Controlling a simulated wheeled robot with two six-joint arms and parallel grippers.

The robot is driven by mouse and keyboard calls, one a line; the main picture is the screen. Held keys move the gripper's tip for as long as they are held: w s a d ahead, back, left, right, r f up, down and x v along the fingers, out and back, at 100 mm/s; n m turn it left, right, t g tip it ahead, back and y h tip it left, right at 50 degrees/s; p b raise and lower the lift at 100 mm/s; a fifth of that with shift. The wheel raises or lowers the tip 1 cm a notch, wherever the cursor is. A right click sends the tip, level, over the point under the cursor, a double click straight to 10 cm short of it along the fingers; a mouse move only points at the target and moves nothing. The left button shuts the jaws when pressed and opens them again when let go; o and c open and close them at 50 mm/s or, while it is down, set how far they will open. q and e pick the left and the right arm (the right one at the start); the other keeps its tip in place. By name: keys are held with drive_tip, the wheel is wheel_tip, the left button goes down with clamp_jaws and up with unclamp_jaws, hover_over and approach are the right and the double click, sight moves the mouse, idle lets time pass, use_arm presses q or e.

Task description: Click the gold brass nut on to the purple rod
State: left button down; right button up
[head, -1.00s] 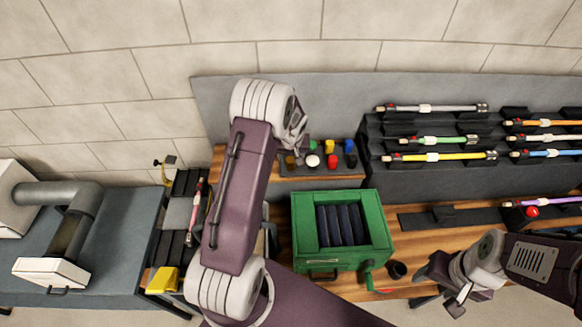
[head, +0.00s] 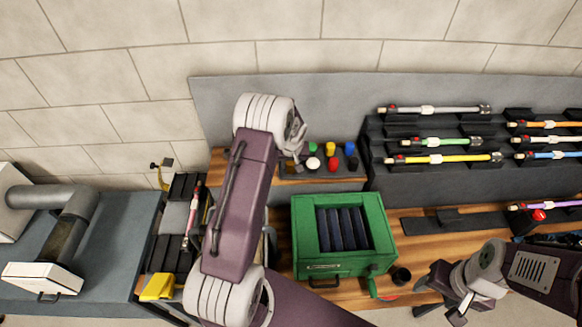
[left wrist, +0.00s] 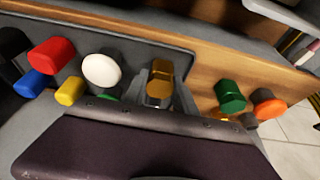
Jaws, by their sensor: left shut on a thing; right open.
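The gold brass nut (left wrist: 160,84) is between the fingers of my left gripper (left wrist: 160,94) in the left wrist view. The gripper is shut on it, over the dark nut tray. In the head view my left gripper (head: 294,160) is at the tray's left part, partly hidden by its own wrist. The purple rod (head: 554,203) lies at the right edge of the head view, on the bench's right side, its right end cut off. My right gripper (head: 459,304) is open and empty, low in front of the bench, left of and nearer than the purple rod.
Several coloured nuts, among them a white one (head: 313,164) and a red one (head: 333,165), stand close beside my left gripper. A green box (head: 378,239) with a crank stands mid-bench. A dark rack (head: 378,137) of several rods is behind.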

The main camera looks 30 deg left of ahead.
use_arm(q)
drive_tip(key=shift+r+p, duration=2)
drive_tip(key=shift+r, duration=1.1)
